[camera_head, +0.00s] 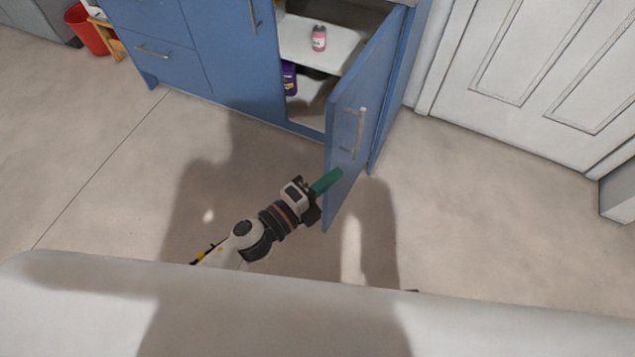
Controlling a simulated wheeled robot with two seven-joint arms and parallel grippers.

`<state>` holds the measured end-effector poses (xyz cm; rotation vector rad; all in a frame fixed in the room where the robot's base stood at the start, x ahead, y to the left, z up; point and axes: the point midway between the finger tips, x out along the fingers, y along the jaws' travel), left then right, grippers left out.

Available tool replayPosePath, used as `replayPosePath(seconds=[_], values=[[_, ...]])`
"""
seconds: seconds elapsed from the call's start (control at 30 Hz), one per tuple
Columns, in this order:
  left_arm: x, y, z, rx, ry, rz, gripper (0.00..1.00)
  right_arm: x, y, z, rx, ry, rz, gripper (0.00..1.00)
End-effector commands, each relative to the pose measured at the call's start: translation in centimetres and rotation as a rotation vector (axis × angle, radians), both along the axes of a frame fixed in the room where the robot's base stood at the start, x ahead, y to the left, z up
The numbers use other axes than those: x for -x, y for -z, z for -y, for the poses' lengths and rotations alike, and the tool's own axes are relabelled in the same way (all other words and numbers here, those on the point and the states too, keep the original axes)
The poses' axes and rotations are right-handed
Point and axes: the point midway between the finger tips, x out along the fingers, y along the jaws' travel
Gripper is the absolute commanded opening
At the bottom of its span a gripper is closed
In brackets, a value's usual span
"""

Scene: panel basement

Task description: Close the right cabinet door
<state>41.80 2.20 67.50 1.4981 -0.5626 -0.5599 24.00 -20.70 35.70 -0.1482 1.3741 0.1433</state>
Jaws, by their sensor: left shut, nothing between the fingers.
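The right cabinet door (358,120) is blue and stands open, swung out toward me from its hinge side at the right of the blue cabinet (235,70). A metal bar handle (360,133) is on the door face that I see. My left gripper (328,182), with green fingers, is shut and empty at the lower part of the door. Its fingertips overlap the door's lower edge area; I cannot tell whether they touch it. My right gripper is not in view.
Inside the cabinet, a pink bottle (319,39) stands on a white shelf (296,47), and a purple bottle (289,78) stands below. A red bin (87,31) is at the far left. A white panelled door (540,60) is at the right. The floor around is clear.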

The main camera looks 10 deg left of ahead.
Motion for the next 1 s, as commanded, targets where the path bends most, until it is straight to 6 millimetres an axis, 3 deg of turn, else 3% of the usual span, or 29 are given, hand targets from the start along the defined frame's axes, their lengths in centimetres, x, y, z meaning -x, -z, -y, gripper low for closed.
replayPosePath(seconds=[0.23, 0.53, 1.0], values=[[-4.2, -0.1, 3.6, 0.001, 0.000, 0.002, 0.00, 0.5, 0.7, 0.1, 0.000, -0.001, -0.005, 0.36], [-5.4, 0.1, 0.2, -0.001, -0.001, -0.002, 0.00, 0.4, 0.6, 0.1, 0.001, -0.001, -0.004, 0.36], [-5.6, 0.1, -0.3, 0.000, 0.000, -0.001, 0.00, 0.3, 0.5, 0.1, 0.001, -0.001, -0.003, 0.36]])
